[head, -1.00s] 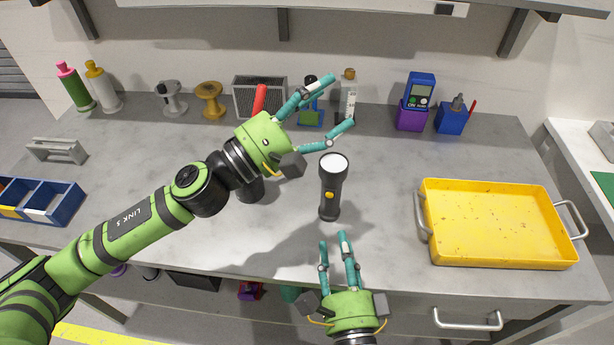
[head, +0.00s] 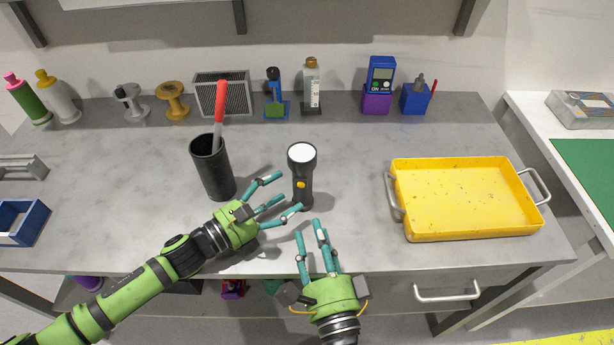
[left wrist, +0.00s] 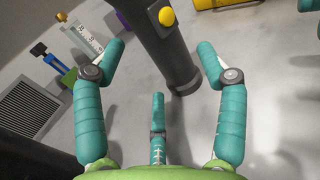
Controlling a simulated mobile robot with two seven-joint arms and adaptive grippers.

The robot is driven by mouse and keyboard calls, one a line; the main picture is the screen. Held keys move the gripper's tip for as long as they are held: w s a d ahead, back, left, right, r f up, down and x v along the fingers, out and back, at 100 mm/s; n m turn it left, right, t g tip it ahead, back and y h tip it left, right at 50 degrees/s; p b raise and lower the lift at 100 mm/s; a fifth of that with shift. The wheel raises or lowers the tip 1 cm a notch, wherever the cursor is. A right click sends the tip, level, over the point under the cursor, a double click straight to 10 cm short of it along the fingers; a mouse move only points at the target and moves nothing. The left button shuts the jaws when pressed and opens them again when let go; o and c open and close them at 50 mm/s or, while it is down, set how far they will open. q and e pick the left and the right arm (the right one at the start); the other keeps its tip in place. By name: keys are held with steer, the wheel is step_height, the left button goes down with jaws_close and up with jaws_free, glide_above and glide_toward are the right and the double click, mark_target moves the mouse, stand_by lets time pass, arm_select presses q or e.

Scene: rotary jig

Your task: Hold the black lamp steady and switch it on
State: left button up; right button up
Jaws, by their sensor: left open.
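The black lamp (head: 302,188), a torch with a white lens on top and a yellow button on its side, stands upright on the grey bench. My left gripper (head: 288,192) is open at the lamp's left, low beside its body, its fingers pointing toward it. In the left wrist view the lamp (left wrist: 165,55) rises ahead between the spread fingers, with the yellow button visible. Contact cannot be made out. My right gripper (head: 309,228) is just in front of the lamp, with its fingers apart, empty and pointing toward the lamp's base.
A black cup (head: 212,168) with a red-handled tool stands left of the lamp, behind my left gripper. A yellow tray (head: 465,235) lies to the right. Bottles, spools, a grille box (head: 222,92) and a blue meter (head: 381,75) line the back.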

mark_target(309, 179)
arm_select(q)
steer(key=x, duration=0.7)
steer(key=shift+w+d, duration=0.2)
steer(key=c, duration=1.1)
steer(key=shift+c, duration=0.2)
arm_select(e)
jaws_close()
